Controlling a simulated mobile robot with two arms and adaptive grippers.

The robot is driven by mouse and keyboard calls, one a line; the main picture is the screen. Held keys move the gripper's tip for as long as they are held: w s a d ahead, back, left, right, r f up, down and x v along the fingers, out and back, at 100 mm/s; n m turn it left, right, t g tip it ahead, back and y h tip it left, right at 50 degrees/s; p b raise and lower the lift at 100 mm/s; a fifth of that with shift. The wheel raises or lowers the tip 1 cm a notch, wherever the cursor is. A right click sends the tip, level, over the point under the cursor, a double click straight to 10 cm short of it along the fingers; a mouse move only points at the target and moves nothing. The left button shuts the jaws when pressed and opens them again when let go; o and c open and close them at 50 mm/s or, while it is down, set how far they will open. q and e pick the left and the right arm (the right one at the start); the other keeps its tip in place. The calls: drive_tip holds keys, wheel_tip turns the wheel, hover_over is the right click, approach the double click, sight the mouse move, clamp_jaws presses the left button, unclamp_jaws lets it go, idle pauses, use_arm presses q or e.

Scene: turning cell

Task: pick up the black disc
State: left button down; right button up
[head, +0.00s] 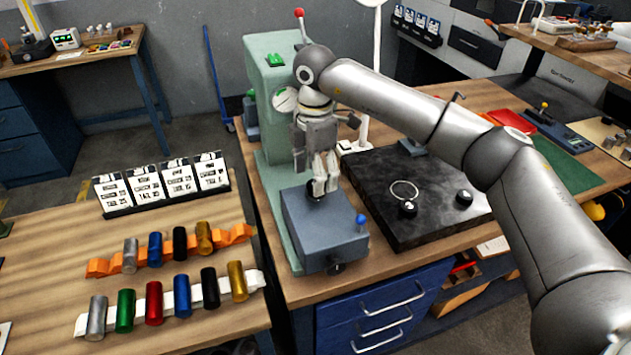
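My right gripper (325,188) points down over the blue-grey base block (322,240) of a green press (272,120). Its two fingers are close together, with the fingertips just above the block's top. A small dark round thing, perhaps the black disc (314,194), shows at the fingertips and is partly hidden by them. I cannot tell whether the fingers grip it or only stand around it. My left gripper is not in view.
A black surface plate (425,232) with two dark-knobbed pieces and a thin ring lies right of the press. The left table carries several coloured cylinders on an orange rack (100,268) and a white rack (82,326), with label cards (160,184) behind. The press column stands close behind my gripper.

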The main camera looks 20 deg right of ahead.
drive_tip(key=shift+s+d+f, duration=0.1)
drive_tip(key=shift+f, duration=1)
drive_tip(key=c, duration=0.5)
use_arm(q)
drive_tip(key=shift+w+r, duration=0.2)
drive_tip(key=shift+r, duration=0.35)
use_arm(e)
drive_tip(key=c, duration=0.9)
drive_tip(key=shift+r, duration=0.1)
